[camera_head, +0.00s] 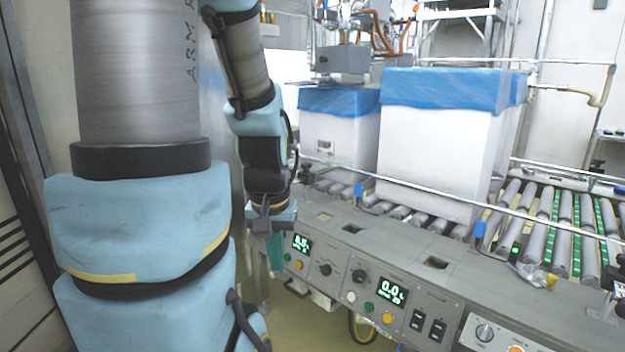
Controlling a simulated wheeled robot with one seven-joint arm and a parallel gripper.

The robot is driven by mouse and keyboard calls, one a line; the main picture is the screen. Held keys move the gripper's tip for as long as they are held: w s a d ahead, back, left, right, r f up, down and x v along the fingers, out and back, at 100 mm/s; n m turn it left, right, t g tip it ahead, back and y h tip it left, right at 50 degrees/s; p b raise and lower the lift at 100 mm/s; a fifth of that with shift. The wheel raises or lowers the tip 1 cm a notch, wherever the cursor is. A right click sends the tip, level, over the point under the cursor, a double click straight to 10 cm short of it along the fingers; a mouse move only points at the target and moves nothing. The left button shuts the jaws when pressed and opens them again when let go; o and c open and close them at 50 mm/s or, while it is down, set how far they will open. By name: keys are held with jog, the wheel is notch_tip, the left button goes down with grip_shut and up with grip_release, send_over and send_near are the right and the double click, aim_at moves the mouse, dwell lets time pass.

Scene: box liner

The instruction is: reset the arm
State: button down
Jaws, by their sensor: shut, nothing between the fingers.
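My arm comes down from the top left of the head view, with large grey and light-blue links in front. My gripper (273,252) hangs at the end of the arm, pointing down, just left of the control panel's left end. Its teal fingers are small in the picture and are shut with nothing between them. It is apart from the boxes and the conveyor. Part of the scene behind the arm is hidden.
A grey control panel (330,243) with displays, knobs and switches runs along the front of the roller conveyor (560,225). A big white box with blue liner (437,140) and another lined box (338,135) stand on the rollers. A metal rail (420,195) runs above the panel.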

notch_tip(320, 180, up, 10)
jog(key=p, duration=0.9)
jog(key=shift+r, duration=0.1)
